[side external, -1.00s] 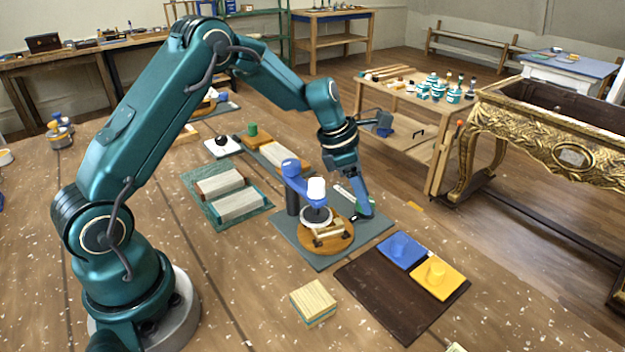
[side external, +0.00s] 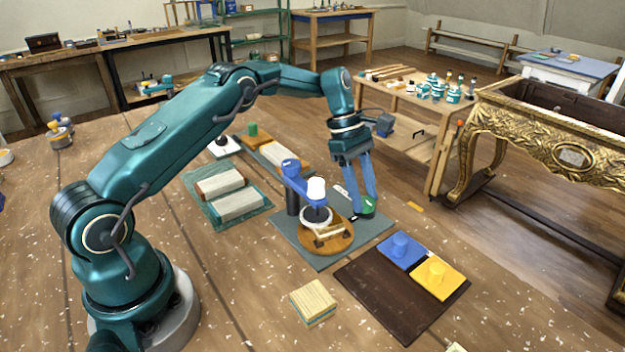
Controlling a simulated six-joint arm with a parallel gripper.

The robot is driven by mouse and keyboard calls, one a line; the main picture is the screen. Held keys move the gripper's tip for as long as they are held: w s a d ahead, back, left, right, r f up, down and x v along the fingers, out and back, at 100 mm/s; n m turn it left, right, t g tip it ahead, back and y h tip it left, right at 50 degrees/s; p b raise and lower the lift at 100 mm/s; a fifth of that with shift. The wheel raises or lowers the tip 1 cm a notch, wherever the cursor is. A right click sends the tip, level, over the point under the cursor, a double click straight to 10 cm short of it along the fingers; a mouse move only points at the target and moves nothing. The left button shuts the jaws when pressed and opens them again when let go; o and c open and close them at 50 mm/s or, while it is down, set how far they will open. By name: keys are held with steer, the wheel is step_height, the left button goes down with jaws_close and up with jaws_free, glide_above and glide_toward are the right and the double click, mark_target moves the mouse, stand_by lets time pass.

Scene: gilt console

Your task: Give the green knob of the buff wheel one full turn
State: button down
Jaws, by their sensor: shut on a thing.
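The buff wheel (side external: 313,247) is a round orange-brown disc lying flat on a grey mat, with pale blocks on top. The green knob (side external: 368,208) is at its right edge, partly covered by my fingers. My gripper (side external: 366,205) points down with its blue fingers on either side of the green knob and is shut on it. A blue arm on a dark post (side external: 292,200) reaches over the disc with a white cylinder (side external: 316,188) at its end, close to my gripper's left.
A dark board (side external: 375,295) with a blue block (side external: 402,248) and a yellow block (side external: 437,277) lies to the right front. A wooden block (side external: 313,300) sits in front. A teal mat (side external: 208,217) with two blocks lies to the left.

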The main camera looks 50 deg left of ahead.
steer(key=shift+m, duration=0.4)
steer(key=shift+c, duration=1.9)
jaws_free()
steer(key=shift+r, duration=0.1)
steer(key=shift+v, duration=2.5)
steer(key=shift+w, duration=0.1)
